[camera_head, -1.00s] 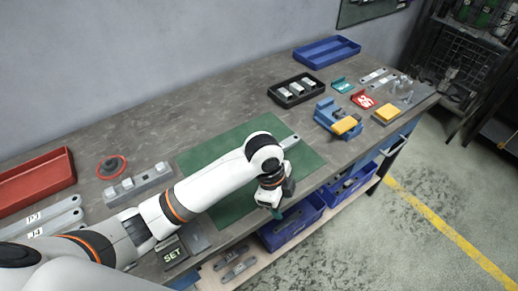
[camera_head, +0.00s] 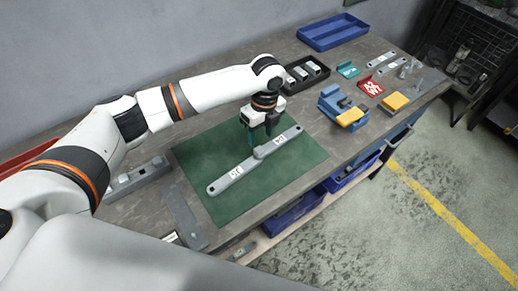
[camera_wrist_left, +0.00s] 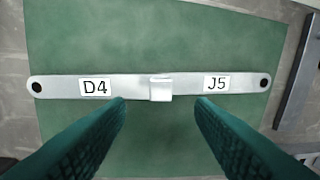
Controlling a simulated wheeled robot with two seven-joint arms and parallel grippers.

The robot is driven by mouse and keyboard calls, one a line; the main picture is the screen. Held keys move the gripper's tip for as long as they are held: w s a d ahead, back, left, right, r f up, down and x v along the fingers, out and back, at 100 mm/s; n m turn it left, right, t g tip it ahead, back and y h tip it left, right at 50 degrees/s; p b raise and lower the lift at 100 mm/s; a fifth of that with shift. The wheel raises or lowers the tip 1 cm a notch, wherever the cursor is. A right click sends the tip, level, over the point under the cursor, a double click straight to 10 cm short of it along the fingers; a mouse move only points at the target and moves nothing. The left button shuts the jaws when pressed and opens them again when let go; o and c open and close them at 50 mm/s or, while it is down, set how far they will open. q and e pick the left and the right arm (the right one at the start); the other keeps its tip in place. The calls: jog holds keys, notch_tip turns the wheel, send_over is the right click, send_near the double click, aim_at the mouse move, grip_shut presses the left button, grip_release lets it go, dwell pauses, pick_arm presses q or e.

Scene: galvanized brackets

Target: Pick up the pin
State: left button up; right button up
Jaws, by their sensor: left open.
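A grey metal link piece labelled D4 (camera_wrist_left: 60,88) and one labelled J5 (camera_wrist_left: 245,84) lie end to end on a green mat (camera_head: 205,155). A small pale upright piece, seemingly the pin (camera_wrist_left: 161,88), stands where they meet; it also shows in the head view (camera_head: 259,153). I cannot tell how deep it sits in the links. My left gripper (camera_head: 261,136) hovers just behind this joint in the head view. Its green fingers are apart and empty in the left wrist view (camera_wrist_left: 161,104), with the pin piece beyond the gap between them. My right gripper is not in view.
A black tray with metal blocks (camera_head: 289,82), a blue fixture with a yellow block (camera_head: 330,97) and a blue tray (camera_head: 322,42) stand to the right. A grey block strip (camera_head: 135,183) lies left of the mat. The mat's right part is clear.

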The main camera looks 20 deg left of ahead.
aim_at(258, 148)
pick_arm(q)
jog(key=shift+f, duration=0.3)
jog(key=f, duration=0.1)
jog(key=f+p, duration=0.1)
jog(key=f, duration=0.1)
jog(key=shift+s+a+f+p, duration=0.15)
jog(key=shift+s+f+p, duration=0.15)
jog(key=shift+f+p, duration=0.1)
jog(key=shift+f, duration=0.4)
grip_shut()
